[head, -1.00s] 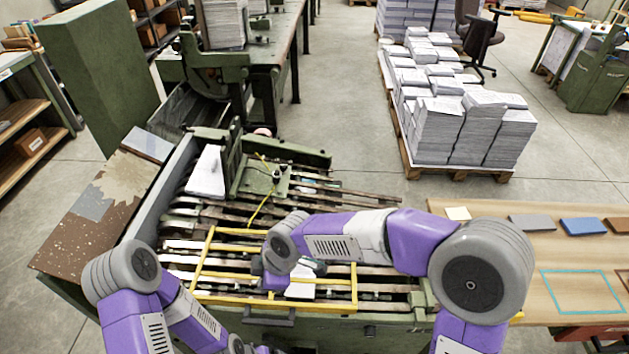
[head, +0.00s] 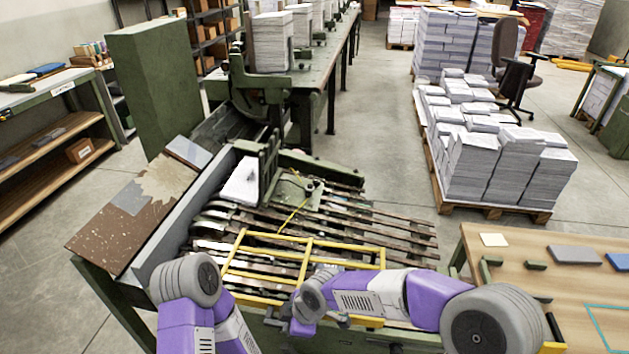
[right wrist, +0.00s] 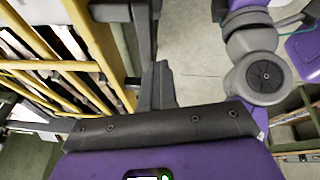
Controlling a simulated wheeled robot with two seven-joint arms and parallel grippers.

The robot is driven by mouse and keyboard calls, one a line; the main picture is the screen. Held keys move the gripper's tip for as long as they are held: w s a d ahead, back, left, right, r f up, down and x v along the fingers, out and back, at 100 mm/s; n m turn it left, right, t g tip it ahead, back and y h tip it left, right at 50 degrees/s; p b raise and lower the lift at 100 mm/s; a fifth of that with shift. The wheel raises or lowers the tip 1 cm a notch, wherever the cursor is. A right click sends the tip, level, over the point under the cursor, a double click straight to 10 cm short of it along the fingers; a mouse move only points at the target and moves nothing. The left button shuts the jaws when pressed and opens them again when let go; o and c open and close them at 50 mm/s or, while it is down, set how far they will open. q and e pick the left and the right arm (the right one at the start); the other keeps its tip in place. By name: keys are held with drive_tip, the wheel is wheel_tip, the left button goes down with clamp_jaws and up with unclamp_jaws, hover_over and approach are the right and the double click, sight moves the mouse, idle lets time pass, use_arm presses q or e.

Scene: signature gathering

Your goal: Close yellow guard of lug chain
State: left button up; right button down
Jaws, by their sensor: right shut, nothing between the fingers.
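The yellow guard (head: 308,262), an open frame of bars, lies low over the lug chain (head: 350,215) of the green machine in the head view. Its near side is partly hidden by my right arm, and I cannot tell whether it is fully seated. In the right wrist view the guard's yellow bars (right wrist: 52,65) cross the upper left. My right gripper (right wrist: 157,88) is shut and empty, just right of the bars, beside a dark bracket-like part (right wrist: 137,22). My left arm is at the lower left of the head view; its gripper is out of frame.
A wooden table (head: 520,270) with coloured pads stands close on the right. A pallet (head: 500,208) of paper stacks stands behind it. A brown worn plate (head: 125,215) borders the machine's left. Open floor (head: 385,130) lies beyond the machine.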

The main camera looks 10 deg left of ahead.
drive_tip(key=shift+s+d+f, duration=0.15)
drive_tip(key=shift+f, duration=0.25)
drive_tip(key=shift+s+d+f, duration=0.1)
drive_tip(key=shift+d+f, duration=0.05)
drive_tip(key=shift+f, duration=0.25)
drive_tip(key=s+d+r+p, duration=0.3)
drive_tip(key=s+r+p, duration=0.2)
drive_tip(key=r, duration=0.6)
drive_tip(key=shift+s+p, duration=0.3)
drive_tip(key=shift+s, duration=0.75)
